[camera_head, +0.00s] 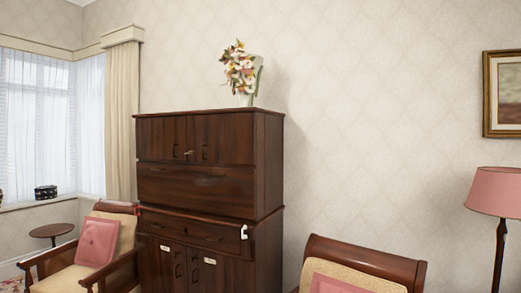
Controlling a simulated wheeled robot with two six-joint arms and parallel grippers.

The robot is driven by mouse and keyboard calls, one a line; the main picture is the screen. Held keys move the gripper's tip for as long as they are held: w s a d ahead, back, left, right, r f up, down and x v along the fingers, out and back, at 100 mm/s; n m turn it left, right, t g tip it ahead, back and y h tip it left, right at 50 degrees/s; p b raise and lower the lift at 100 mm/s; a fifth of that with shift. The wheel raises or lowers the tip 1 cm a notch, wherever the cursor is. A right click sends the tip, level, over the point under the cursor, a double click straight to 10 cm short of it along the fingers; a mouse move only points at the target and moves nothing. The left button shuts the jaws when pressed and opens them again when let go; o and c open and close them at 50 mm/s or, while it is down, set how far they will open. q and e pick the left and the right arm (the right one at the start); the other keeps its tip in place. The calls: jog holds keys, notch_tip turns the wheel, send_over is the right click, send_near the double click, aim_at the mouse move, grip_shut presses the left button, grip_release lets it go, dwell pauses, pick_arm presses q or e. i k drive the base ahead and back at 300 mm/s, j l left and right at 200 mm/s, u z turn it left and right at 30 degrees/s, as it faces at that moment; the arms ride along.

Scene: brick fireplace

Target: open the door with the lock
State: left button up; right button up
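A tall dark wooden cabinet (210,188) stands against the wall in the middle of the head view. Its upper pair of doors (222,138) is shut, with dark handles. A small metallic piece (188,153), perhaps a lock or key, shows near the middle of these doors. Lower doors (160,268) also look shut and have dark handles and small white tags (210,261). A small white piece (244,232) sits at the right end of the drawer front; I cannot tell what it is. Neither of my grippers is in view.
An armchair with a pink cushion (97,241) stands left of the cabinet, and another chair (366,260) is at the lower right. A small round table (51,231) and a pink lamp (497,192) stand at the sides. A flower vase (243,74) tops the cabinet.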

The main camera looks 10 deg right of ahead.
aim_at(227, 138)
jog(key=i+j+z, duration=0.15)
jog(key=i+z, duration=0.25)
jog(key=i+j+z, duration=0.6)
jog(key=z, duration=0.2)
jog(key=i+j+z, duration=0.2)
jog(key=j+z, duration=0.2)
jog(key=j, duration=0.15)
